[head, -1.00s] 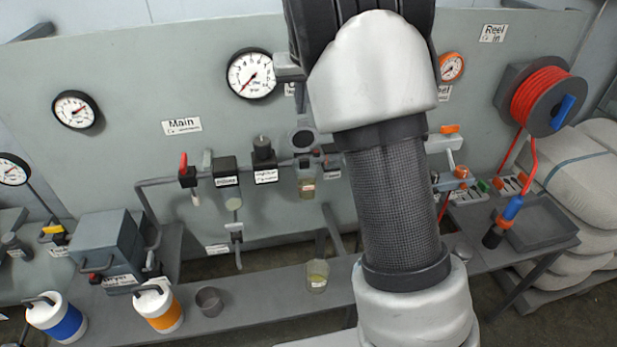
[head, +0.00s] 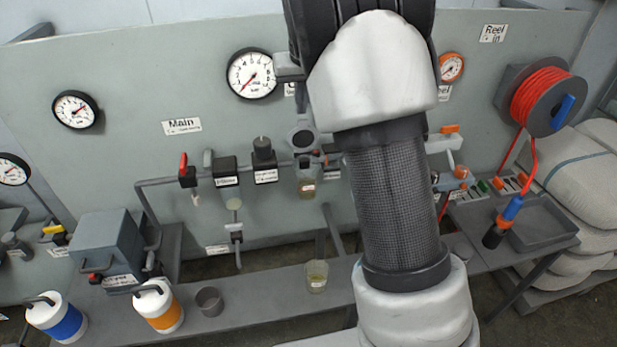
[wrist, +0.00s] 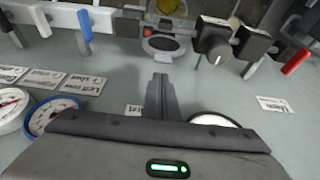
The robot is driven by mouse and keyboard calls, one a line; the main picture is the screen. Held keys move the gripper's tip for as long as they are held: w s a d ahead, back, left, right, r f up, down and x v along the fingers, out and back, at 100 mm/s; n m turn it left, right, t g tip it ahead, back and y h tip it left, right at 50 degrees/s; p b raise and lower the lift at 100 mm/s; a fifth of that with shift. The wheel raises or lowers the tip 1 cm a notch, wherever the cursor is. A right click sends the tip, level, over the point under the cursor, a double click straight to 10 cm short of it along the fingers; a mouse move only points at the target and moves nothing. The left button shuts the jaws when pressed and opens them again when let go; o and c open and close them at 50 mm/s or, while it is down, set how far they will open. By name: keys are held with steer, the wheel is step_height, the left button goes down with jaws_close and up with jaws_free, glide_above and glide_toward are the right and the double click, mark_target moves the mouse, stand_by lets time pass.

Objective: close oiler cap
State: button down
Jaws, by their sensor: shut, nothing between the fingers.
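The oiler (head: 307,187) is a small clear bowl with yellowish oil on the pipe line. In the wrist view its bowl (wrist: 169,8) is at the top edge. Its round grey cap (head: 303,137) stands raised above the bowl, hinged open against the panel. The cap also shows in the wrist view (wrist: 163,44), just ahead of the fingertips. My gripper (wrist: 160,78) is shut and empty, its fingers pointing towards the cap with a gap that I cannot judge exactly. In the head view the fingers (head: 289,68) show above the cap; my arm hides the rest.
Black-knobbed fittings (head: 264,152) and a red-handled valve (head: 187,172) sit left of the oiler on the same pipe. A large gauge (head: 251,74) is beside my fingers. A glass cup (head: 316,276) stands on the bench below. The panel in front of the cap looks clear.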

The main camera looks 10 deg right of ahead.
steer(key=shift+f, duration=0.15)
steer(key=shift+f+b, duration=1.45)
steer(key=shift+f, duration=0.6)
steer(key=shift+s, duration=0.15)
steer(key=shift+s+r+b, duration=0.1)
steer(key=shift+s+b, duration=0.75)
steer(key=shift+s, duration=0.85)
step_height(320, 180, up, 8)
steer(key=p, duration=0.6)
